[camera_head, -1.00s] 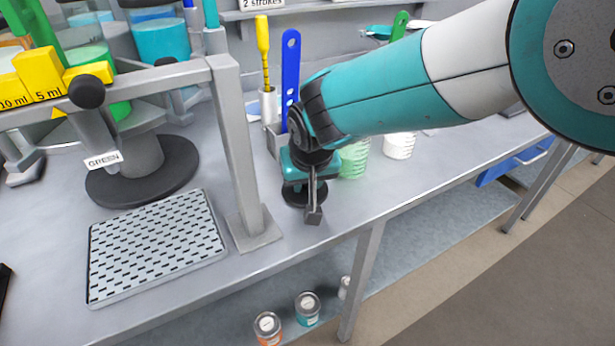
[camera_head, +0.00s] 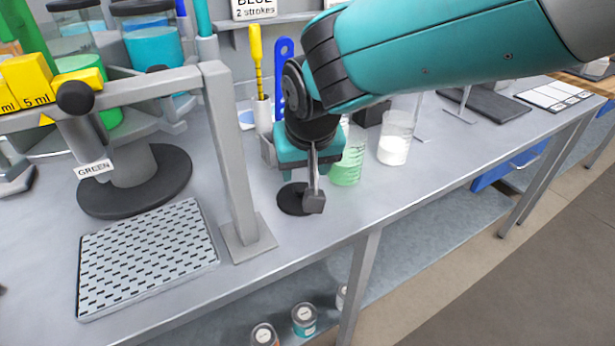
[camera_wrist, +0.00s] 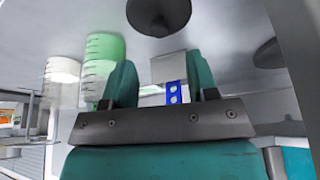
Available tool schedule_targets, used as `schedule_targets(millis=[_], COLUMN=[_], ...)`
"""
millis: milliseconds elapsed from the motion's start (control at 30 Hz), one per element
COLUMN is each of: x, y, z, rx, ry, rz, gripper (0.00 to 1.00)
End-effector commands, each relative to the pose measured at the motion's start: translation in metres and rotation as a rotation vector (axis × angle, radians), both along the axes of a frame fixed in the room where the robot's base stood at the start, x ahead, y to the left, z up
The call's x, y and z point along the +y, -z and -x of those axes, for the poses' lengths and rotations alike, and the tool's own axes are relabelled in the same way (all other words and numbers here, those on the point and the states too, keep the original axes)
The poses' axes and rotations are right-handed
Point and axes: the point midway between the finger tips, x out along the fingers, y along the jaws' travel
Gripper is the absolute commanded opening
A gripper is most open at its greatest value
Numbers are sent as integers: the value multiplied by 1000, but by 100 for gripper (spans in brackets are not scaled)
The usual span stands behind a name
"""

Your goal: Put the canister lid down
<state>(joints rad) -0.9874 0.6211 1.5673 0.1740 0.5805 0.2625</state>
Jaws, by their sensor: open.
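The canister lid (camera_head: 291,199), a flat dark disc, lies on the grey bench top just right of the frame post's foot. My gripper (camera_head: 314,196) is just above it and overlaps its right part in the head view. In the wrist view, a dark disc with a raised middle, which looks like the lid (camera_wrist: 158,14), shows beyond the gap between my fingers. My gripper (camera_wrist: 161,85) is open there, its two teal fingers apart with nothing between them.
A green beaker (camera_head: 347,168) and a clear beaker with white contents (camera_head: 394,146) stand right of my gripper. A grey post (camera_head: 234,165) stands to the left, beside a slotted tray (camera_head: 148,258). A blue strip tool (camera_head: 282,75) stands behind. The bench's front edge is close.

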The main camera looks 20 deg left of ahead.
Motion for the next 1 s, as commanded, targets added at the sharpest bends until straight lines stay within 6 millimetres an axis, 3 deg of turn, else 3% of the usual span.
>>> schedule_targets(millis=[200,533,633,733,833,900,1000], x=[-7,-10,-25,-73,-144,-194,-249], y=[-30,-37,-43,-55,-69,-75,-76], z=[10,13,10,7,20,41,83], rx=[0,1,11,51,116,164,226], ry=[0,0,2,3,-6,-16,-33], rz=[-1,1,1,2,-5,-21,-53], gripper=[53,53,53,53,53,53,53])
